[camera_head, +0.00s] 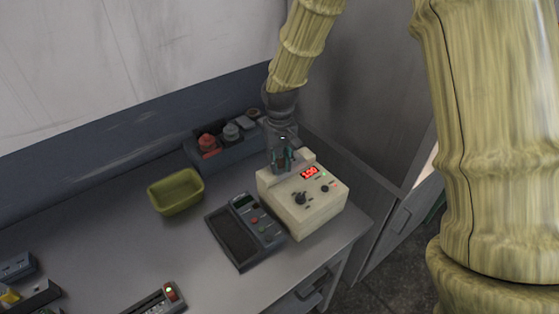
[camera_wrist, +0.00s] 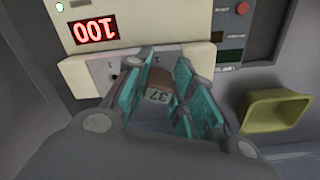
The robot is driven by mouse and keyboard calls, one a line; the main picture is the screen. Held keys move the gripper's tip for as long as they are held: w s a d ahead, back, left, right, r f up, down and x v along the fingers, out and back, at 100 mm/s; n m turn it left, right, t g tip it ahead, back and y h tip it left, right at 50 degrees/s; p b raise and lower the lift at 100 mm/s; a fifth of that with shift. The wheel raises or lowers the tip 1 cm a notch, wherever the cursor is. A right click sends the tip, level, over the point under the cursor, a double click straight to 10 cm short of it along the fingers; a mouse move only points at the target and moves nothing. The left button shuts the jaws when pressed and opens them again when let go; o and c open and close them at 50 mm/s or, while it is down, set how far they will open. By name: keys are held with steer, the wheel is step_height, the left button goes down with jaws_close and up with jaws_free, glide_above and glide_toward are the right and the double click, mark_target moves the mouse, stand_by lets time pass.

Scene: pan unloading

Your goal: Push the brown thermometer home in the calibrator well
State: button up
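The calibrator (camera_head: 312,205) is a cream box with a red lit display and knobs, standing at the right end of the bench. Its display also shows in the wrist view (camera_wrist: 96,30). My gripper (camera_head: 283,160) is over the grey well plate at the calibrator's back left, pointing down.
A dark handheld-style device (camera_head: 244,230) lies left of the calibrator. A yellow-green bin (camera_head: 176,192) stands farther left. A dark rack (camera_head: 224,146) with red and grey items is behind. A grey cabinet (camera_head: 358,90) rises close at the right.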

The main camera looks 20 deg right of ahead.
steer(key=o, duration=0.5)
step_height(320, 180, up, 12)
steer(key=shift+r, duration=0.1)
stand_by(0.5)
